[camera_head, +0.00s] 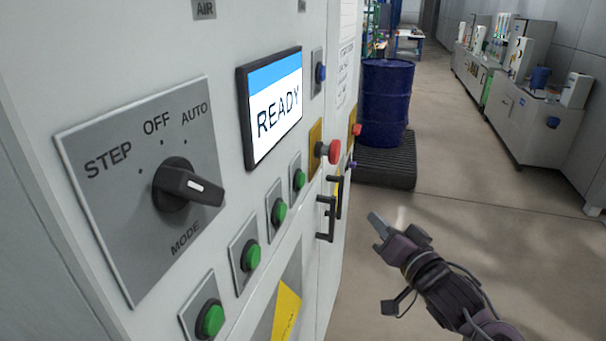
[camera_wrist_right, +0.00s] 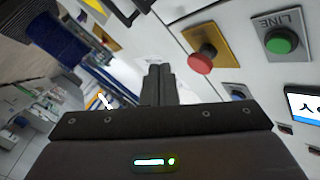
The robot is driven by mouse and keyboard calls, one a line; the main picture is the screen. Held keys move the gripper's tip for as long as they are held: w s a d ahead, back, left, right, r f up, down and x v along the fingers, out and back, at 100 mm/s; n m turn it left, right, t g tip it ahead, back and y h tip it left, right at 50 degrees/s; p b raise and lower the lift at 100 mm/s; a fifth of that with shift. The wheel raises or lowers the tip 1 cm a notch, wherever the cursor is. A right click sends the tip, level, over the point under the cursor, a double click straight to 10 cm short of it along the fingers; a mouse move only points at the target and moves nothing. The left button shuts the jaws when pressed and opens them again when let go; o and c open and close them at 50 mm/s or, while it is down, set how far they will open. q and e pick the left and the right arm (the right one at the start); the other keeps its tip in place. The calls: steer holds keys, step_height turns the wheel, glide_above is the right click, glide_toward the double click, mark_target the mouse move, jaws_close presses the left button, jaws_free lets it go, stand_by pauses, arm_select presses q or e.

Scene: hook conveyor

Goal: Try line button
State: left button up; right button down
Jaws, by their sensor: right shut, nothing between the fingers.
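The green LINE button (camera_wrist_right: 281,42) sits on a grey plate in the right wrist view, beside the red mushroom button (camera_wrist_right: 203,62) on its yellow plate. In the head view, the green button (camera_head: 299,179) nearest the red mushroom button (camera_head: 330,151) appears to be the same one; its label is not readable there. My right gripper (camera_head: 376,221) is shut and empty, out in front of the panel, to the right of the buttons and touching none. Its closed fingers (camera_wrist_right: 159,84) show in the wrist view. My left gripper is not in view.
The screen (camera_head: 275,105) reads READY. A mode knob (camera_head: 185,186) and several other green buttons (camera_head: 251,256) are on the panel. Black handles (camera_head: 327,215) stick out near my right gripper.

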mark_target(301, 181)
steer(key=s+a+r+y, duration=0.2)
steer(key=s+a+r, duration=0.1)
steer(key=r, duration=0.5)
steer(key=shift+s+r+n+t, duration=0.3)
steer(key=shift+s+r+t, duration=0.1)
steer(key=shift+s, duration=0.1)
steer(key=w+a+b, duration=0.2)
steer(key=w+a, duration=0.1)
steer(key=a, duration=0.5)
steer(key=shift+w, duration=0.2)
steer(key=shift+a, duration=0.1)
stand_by(1.3)
steer(key=shift+w+a, duration=0.2)
steer(key=shift+a, duration=0.15)
